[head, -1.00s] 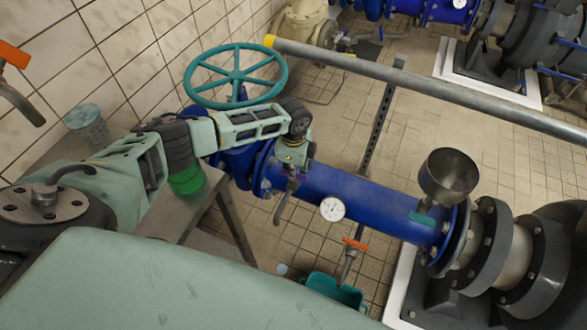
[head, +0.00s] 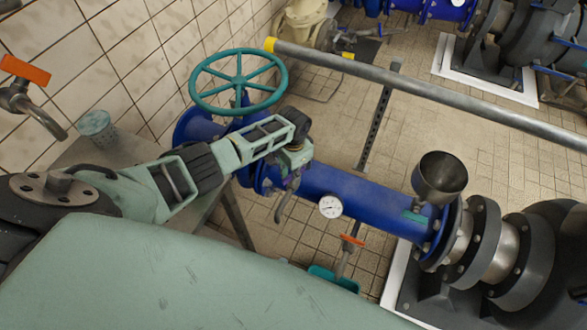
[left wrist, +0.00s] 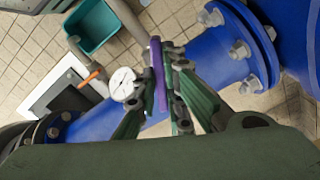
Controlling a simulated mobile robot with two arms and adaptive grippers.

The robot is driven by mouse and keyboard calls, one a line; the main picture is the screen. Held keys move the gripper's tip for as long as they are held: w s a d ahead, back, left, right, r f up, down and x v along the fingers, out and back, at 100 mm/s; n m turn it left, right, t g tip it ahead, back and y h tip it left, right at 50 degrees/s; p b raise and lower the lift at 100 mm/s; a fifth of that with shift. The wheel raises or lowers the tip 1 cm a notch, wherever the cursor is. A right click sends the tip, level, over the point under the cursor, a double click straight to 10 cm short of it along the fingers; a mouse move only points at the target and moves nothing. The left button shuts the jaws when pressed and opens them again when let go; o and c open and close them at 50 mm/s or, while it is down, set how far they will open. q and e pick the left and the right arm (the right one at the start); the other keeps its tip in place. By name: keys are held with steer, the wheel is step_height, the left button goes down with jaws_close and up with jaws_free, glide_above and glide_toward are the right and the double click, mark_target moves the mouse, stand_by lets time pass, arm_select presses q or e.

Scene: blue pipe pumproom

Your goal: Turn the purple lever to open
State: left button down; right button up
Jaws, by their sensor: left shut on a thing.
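The purple lever (left wrist: 158,75) shows in the left wrist view as a narrow purple bar, between the fingers of my left gripper (left wrist: 168,62) and beside the blue pipe. The gripper is shut on it, and one end of the lever sticks out past the fingertips. In the head view my left gripper (head: 291,182) is at the near side of the blue pipe (head: 365,205), just right of a flange. There the lever is mostly hidden by the gripper and cannot be made out clearly. My right gripper is not in view.
A white-faced gauge (head: 330,207) sits on the pipe close to the gripper. A teal handwheel (head: 238,80) stands behind my arm. A tap with an orange handle (head: 352,241) is below the pipe, above a teal bin (head: 335,277). A grey table (head: 95,155) is at left.

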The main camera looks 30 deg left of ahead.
arm_select(q)
steer(key=n+p, duration=0.1)
steer(key=n, duration=0.3)
steer(key=shift+w+d+r+n+p, duration=0.1)
steer(key=shift+r+n+p, duration=0.05)
steer(key=shift+n+p, duration=0.2)
steer(key=shift+n, duration=0.45)
steer(key=c, duration=1.8)
jaws_free()
steer(key=shift+c, duration=0.2)
step_height(320, 180, up, 12)
